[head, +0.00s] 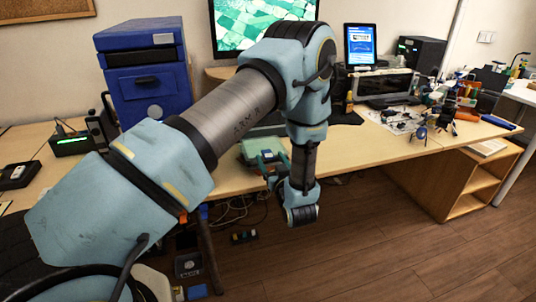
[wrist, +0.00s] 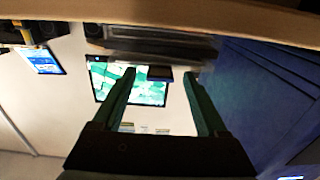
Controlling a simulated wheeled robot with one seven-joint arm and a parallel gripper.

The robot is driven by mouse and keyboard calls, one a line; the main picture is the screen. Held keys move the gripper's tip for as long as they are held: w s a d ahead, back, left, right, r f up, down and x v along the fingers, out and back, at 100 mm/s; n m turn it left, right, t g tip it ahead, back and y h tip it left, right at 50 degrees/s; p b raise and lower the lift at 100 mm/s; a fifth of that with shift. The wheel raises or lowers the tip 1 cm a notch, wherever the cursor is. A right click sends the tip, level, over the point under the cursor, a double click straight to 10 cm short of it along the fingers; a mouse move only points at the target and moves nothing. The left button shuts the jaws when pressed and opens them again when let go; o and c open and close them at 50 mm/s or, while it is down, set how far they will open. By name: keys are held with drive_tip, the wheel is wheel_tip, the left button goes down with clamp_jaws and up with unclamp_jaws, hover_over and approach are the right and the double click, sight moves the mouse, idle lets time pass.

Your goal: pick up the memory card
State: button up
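I cannot pick out the memory card in either view; it may be hidden or too small to tell. My gripper (wrist: 160,76) is open, with its two green fingers spread wide and no object visibly held between them. In the head view my gripper (head: 268,168) is partly hidden by my own arm, at the front edge of the wooden desk (head: 365,150). The wrist view is upside down and looks toward the wall, with the desk edge across its top.
A blue cabinet (head: 147,72) stands on the left of the desk and shows at right in the wrist view (wrist: 270,90). A monitor (head: 235,28) with a green picture stands behind.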

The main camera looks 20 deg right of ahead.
clamp_jaws()
idle(0.4)
